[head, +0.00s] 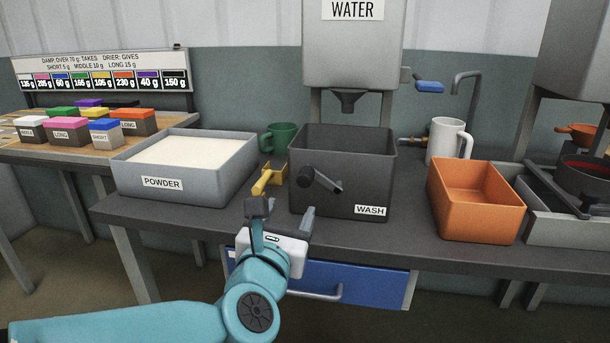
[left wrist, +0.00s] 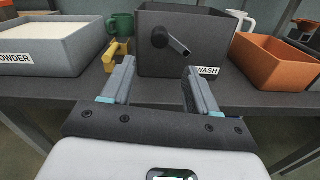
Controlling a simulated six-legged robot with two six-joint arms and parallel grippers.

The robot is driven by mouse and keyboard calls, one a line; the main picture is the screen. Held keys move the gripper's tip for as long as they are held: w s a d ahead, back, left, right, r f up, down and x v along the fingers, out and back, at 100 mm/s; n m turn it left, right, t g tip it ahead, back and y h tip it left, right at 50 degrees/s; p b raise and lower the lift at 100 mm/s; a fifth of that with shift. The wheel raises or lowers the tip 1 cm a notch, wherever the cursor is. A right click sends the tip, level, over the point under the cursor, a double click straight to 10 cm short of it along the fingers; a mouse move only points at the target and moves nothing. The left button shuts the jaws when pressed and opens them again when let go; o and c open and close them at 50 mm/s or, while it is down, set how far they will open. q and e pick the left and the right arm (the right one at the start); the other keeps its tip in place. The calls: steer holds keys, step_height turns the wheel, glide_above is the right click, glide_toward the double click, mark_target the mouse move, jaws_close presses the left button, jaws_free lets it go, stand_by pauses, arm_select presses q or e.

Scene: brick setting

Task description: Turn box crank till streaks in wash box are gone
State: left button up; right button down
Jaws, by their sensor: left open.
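The wash box (head: 368,150) is a dark grey open-topped box labelled WASH, standing on the bench under the water tank. Its crank (head: 322,181), a dark knob and a grey arm, sits on the front face. Both also show in the left wrist view, the box (left wrist: 215,45) and the crank (left wrist: 172,42). The inside of the box and any streaks are hidden from these angles. My left gripper (head: 283,212) is open and empty in front of the box, below and apart from the crank; its fingers (left wrist: 160,82) point toward the box. My right gripper is not in view.
A powder tray (head: 190,187) stands left of the box, with a yellow scoop-like object (head: 268,179) and a green mug (head: 282,137) between. An orange bin (head: 475,200) and a white mug (head: 446,140) stand right. A blue drawer (head: 350,284) sits under the bench edge.

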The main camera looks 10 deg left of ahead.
mark_target(303, 183)
arm_select(q)
steer(key=w+p, duration=0.1)
steer(key=w, duration=1.2)
steer(key=shift+w, duration=0.1)
jaws_close()
